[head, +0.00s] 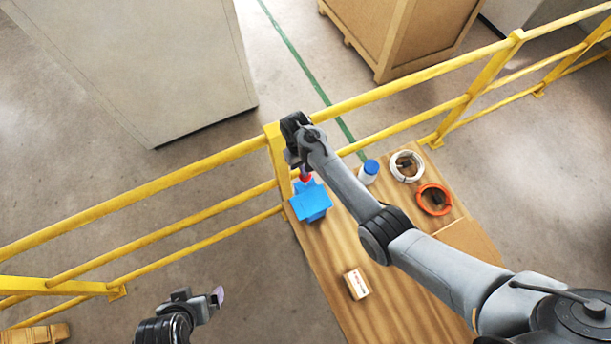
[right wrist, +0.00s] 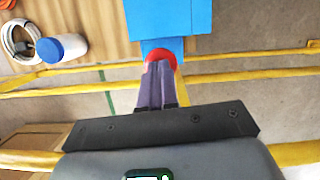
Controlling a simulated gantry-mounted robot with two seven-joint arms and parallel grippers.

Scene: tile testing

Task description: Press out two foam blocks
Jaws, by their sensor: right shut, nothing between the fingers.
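A blue block-like piece (head: 311,203) with a wide flat top stands at the far left corner of the wooden table; it also shows in the right wrist view (right wrist: 168,18). A round red part (right wrist: 166,57) sits at its narrower end, and a bit shows in the head view (head: 305,178). My right gripper (head: 302,172) is over that end. In the right wrist view its purple fingertips (right wrist: 158,72) are together, empty, and overlap the red part; I cannot tell if they touch it. No separate foam blocks are discernible. My left gripper (head: 218,296) is off the table at the lower left, its finger gap unclear.
A white bottle with a blue cap (head: 369,171), a white coil (head: 406,166) and an orange coil (head: 434,199) lie at the table's far right. A small white-and-red box (head: 356,284) lies nearer. A yellow railing (head: 200,165) runs along the far edge.

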